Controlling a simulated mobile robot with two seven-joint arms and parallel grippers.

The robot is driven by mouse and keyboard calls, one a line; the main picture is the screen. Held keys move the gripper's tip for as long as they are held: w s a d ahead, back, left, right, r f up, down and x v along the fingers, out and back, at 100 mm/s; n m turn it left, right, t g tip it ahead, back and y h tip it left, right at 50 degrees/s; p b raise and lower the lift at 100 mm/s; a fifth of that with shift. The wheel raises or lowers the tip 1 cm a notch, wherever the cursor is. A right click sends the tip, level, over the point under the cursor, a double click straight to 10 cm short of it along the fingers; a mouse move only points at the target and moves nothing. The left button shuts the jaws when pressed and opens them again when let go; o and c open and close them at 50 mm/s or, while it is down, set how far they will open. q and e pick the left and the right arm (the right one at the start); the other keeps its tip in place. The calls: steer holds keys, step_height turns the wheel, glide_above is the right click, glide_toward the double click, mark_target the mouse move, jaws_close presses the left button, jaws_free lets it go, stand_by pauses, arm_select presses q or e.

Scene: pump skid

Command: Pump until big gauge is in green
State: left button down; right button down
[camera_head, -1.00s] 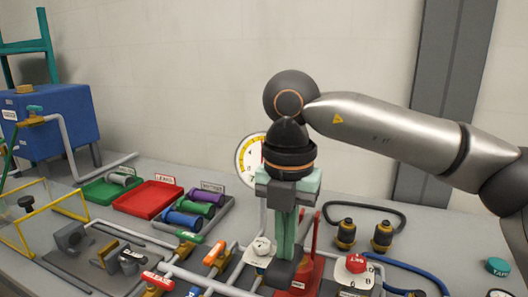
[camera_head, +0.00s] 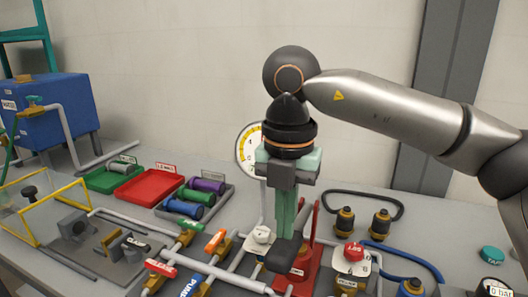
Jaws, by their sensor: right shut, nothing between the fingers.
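The big gauge (camera_head: 245,152) has a white face with a yellow arc and stands behind my right gripper. The gripper hides its right side, so the needle and any green zone cannot be read. My right gripper (camera_head: 285,237) points straight down with its pale green fingers shut and empty. A dark block (camera_head: 281,256), apparently the end of the pump handle, lies right at the fingertips; I cannot tell whether they touch. The red pump stand (camera_head: 302,268) rises just right of and behind it. My left gripper is not in view.
Grey pipes with green, orange and red labelled valve handles (camera_head: 213,241) lie left of the pump. A red tray (camera_head: 148,185) and a blue tank (camera_head: 52,112) are farther left.

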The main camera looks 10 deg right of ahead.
mark_target(284, 245)
step_height(284, 245, down, 4)
steer(key=shift+r+b, duration=0.25)
steer(key=shift+b, duration=0.95)
steer(key=shift+f+b, duration=1.75)
steer(key=shift+f, duration=0.5)
step_height(284, 245, up, 8)
steer(key=p, duration=0.6)
steer(key=shift+r, duration=0.2)
steer(key=shift+f, duration=0.1)
steer(key=shift+f, duration=0.1)
